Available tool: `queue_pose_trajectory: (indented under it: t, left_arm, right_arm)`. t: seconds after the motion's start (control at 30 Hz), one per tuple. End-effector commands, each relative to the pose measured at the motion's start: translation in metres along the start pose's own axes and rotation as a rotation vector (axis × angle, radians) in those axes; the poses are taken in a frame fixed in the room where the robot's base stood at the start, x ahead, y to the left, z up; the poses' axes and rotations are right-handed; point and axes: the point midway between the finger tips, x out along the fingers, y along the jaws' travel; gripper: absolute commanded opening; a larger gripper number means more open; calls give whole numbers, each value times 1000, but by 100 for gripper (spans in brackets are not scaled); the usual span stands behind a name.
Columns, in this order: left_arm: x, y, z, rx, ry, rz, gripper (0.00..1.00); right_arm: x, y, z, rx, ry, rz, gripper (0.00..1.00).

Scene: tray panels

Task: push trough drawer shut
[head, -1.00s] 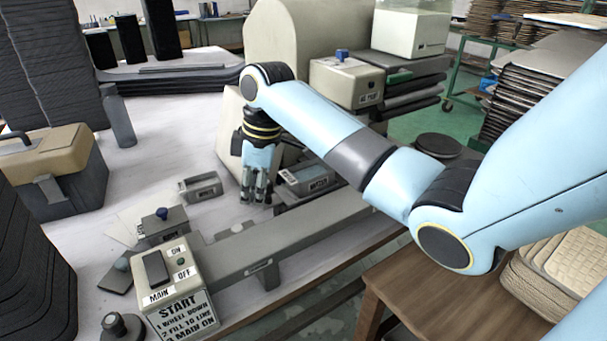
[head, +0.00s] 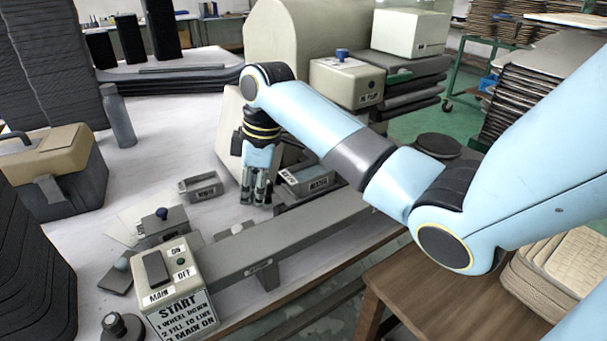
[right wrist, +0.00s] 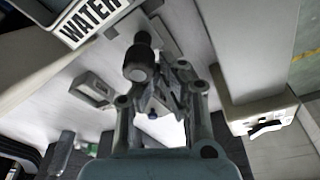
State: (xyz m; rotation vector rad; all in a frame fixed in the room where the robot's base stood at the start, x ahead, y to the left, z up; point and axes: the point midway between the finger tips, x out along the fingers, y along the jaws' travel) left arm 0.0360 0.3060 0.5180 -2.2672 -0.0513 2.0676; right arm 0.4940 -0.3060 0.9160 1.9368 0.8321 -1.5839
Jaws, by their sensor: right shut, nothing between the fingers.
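The grey trough drawer (head: 308,183) is a small open-topped box with white labels on its front. It sits at the foot of the cream machine, in the middle of the head view. My right gripper (head: 256,198) points down just left of it, fingers shut and empty. I cannot tell whether the fingers touch the drawer. In the right wrist view, my gripper (right wrist: 165,100) fills the middle, and a white label reading WATER (right wrist: 90,20) is at the upper left. My left gripper is in neither view.
A small grey open box (head: 201,187) lies left of my gripper. A long grey rail (head: 265,240) runs along the table's front edge to the START control box (head: 170,275). The cream machine (head: 310,45) stands behind.

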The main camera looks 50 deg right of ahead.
Motion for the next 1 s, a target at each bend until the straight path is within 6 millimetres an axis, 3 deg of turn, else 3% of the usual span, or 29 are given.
queue_pose_trajectory:
  t: [1.0]
  left_arm:
    - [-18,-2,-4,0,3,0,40]
  right_arm:
    - [-7,18,31,0,-2,0,0]
